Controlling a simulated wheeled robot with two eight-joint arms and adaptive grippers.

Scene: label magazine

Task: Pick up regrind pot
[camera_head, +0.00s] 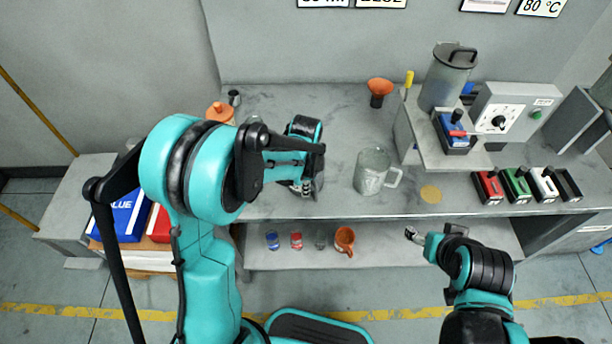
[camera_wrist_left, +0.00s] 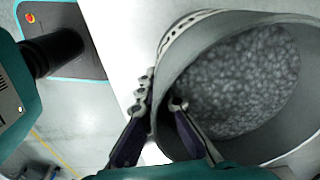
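The regrind pot (camera_wrist_left: 285,135) is a round grey container, filled with pale grey granules (camera_wrist_left: 240,85), on the right of the left wrist view. In the head view my left arm and gripper hide most of it; a grey part shows (camera_head: 318,181) on the bench left of the clear jug. My left gripper (camera_wrist_left: 161,101) has one finger outside the pot's wall and one inside. The fingers look closed on the wall, close to the rim. My right gripper (camera_head: 412,234) is in front of the bench, away from the pot; its fingers are too small to judge.
A clear jug (camera_head: 371,174) stands on the bench (camera_head: 345,120) right of the pot. A machine with a grey hopper (camera_head: 447,78) stands at the right, near several coloured bins (camera_head: 487,187). Small containers and an orange cup (camera_head: 344,240) sit on the lower shelf.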

